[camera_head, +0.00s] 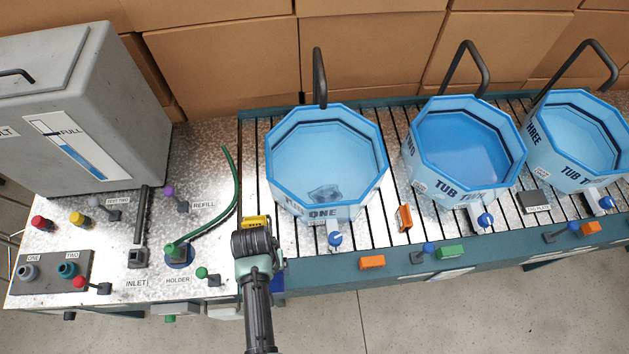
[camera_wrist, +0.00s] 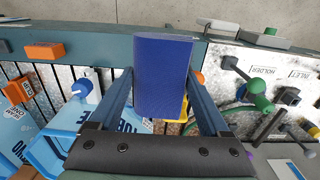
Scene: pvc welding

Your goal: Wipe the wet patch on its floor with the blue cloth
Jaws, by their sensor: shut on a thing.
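My gripper (camera_wrist: 161,84) is shut on the blue cloth (camera_wrist: 165,62), a dark blue block-like pad between the two fingers in the wrist view. In the head view my arm reaches to the table's front edge, left of tub ONE; a sliver of the blue cloth (camera_head: 278,284) shows beside it and the fingertips are hidden. Tub ONE (camera_head: 275,185) is a light blue octagonal tub with a dark upright handle behind. A greyish, shiny patch (camera_head: 323,192) shows low inside it near the front wall; I cannot tell surely that it is the wet patch.
Tub TWO (camera_head: 413,160), with deeper blue inside, and tub THREE (camera_head: 606,181) stand to the right on the slatted rack. A green hose (camera_head: 233,200) curves up from the holder at left. A grey tank (camera_head: 110,120), knobs and valves crowd the left table.

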